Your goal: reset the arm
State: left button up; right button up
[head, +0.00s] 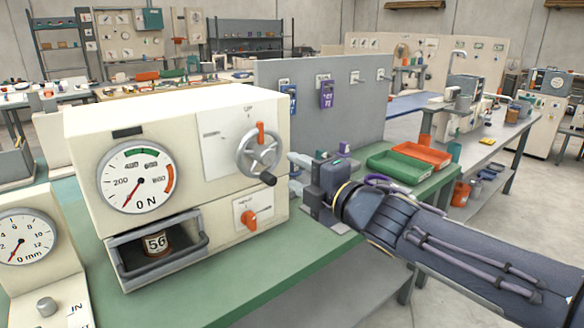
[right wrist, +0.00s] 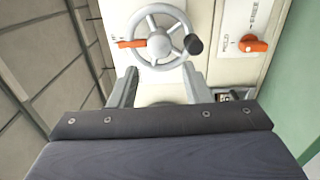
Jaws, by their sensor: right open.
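My right gripper (head: 299,174) comes in from the right and is at the right side of the cream machine (head: 180,112). It also shows in the right wrist view (right wrist: 160,88), where its two fingers stand apart with nothing between them. A grey handwheel (head: 262,152) with an orange pointer and a black knob is on the machine's front. In the right wrist view the handwheel (right wrist: 157,15) lies ahead of the fingertips, and I see no contact. My left gripper is not in view.
A round gauge (head: 136,179) has its red needle near 0 N. Below it, a can marked 56 (head: 157,243) sits in an open bay behind a grey handle. An orange knob (head: 249,219) is under the handwheel. Green (head: 398,166) and orange (head: 422,152) trays lie behind my right arm.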

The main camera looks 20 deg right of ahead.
dwell(0.3)
jog(key=s+d+f+m+g+h, duration=0.55)
jog(key=s+d+f+m, duration=0.25)
jog(key=s+f+m, duration=0.45)
jog(key=s+a+f+m+g+y, duration=0.2)
jog(key=s+a+f+m+g, duration=0.15)
jog(key=s+f+m, duration=0.35)
jog(key=s+a+f+m+g+y, duration=0.1)
jog(key=s+a+f+m+g, duration=0.1)
jog(key=s+a+f+m, duration=0.45)
notch_tip(320, 180, up, 15)
jog(key=s+d+n+p, duration=0.1)
jog(key=d+n+p, duration=0.1)
jog(key=p, duration=1.1)
jog(key=shift+d, duration=0.35)
jog(key=shift+f, duration=0.15)
